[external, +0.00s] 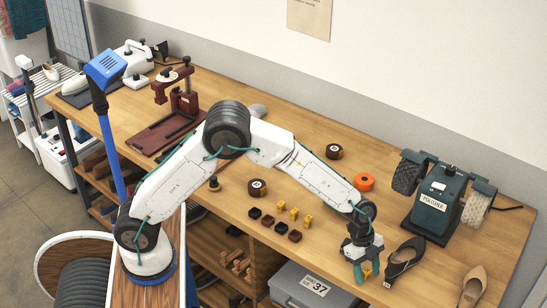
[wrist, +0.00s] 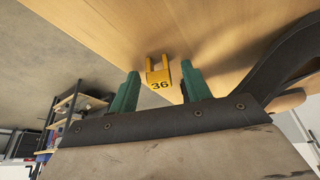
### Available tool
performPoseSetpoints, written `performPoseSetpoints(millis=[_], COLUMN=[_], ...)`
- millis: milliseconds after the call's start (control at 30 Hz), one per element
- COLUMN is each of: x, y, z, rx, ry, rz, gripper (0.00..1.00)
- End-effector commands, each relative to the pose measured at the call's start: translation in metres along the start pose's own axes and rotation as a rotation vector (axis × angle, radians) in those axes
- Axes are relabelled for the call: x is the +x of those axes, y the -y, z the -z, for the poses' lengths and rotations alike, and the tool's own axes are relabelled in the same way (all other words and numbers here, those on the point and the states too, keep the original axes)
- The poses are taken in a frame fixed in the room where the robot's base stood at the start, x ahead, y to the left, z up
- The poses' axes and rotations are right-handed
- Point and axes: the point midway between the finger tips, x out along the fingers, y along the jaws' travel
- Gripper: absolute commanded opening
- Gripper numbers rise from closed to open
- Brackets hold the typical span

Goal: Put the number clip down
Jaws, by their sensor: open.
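The number clip (wrist: 160,74) is yellow, two-pronged and marked 36. In the wrist view it is between the green fingers of my gripper (wrist: 160,70), with a gap on each side. It is against or very close to the wooden bench top (wrist: 95,25); exact contact is hard to tell. In the external view my gripper (external: 364,271) points down at the bench's front edge, left of a black shoe (external: 404,258). Only a small yellow part of the clip shows there between the fingers. My gripper is open.
A beige shoe (external: 473,285) and a green polisher (external: 433,203) stand to the right. Several yellow clips (external: 294,213) and dark blocks (external: 267,222) lie left of my gripper. An orange roll (external: 364,182) is behind it. A grey bin labelled 37 (external: 310,285) is below the bench.

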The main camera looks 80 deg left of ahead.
Motion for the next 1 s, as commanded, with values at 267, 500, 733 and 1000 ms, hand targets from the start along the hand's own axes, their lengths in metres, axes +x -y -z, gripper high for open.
performPoseSetpoints(millis=[267, 500, 733, 1000], x=[0.000, -0.001, -0.008, -0.037], y=[0.000, 0.000, 0.001, -0.006], z=[0.000, 0.000, 0.003, 0.010], rx=[-0.001, -0.001, -0.001, -0.001], ry=[0.000, 0.000, -0.001, -0.001], rz=[0.000, 0.000, 0.001, 0.000], gripper=[0.01, 0.00, 0.00, 0.00])
